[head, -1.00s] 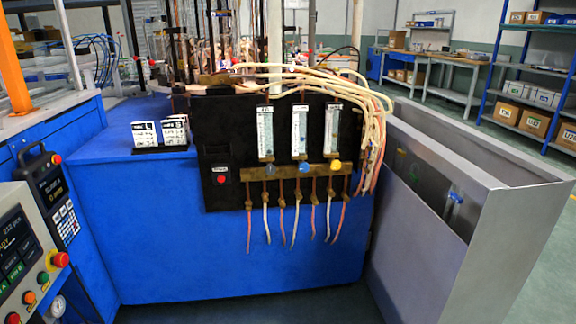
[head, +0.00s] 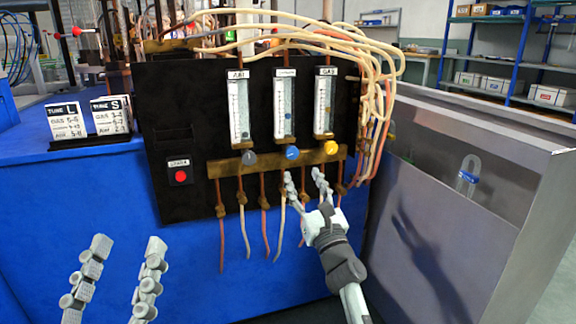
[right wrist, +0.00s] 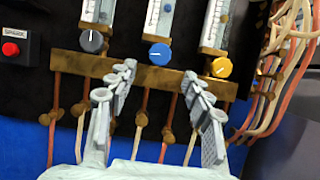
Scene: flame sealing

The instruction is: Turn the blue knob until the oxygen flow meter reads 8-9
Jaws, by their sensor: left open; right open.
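The blue knob (head: 292,153) is the middle of three knobs on a brass bar on the black panel. It also shows in the right wrist view (right wrist: 160,53). Above it stands the middle flow meter (head: 285,105), with a blue float low in its tube; the exact reading is too small to tell. My right gripper (head: 306,178) is open and empty just below the bar; in the right wrist view its fingertips (right wrist: 159,70) lie just below and to either side of the blue knob, apart from it. My left gripper (head: 128,242) is open and empty at the lower left, before the blue cabinet.
A grey knob (head: 249,159) and a yellow knob (head: 330,148) flank the blue one. Hoses hang below the bar and loop at the right. A red button (head: 181,176) is at the panel's left. A grey metal bin (head: 470,220) stands at the right.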

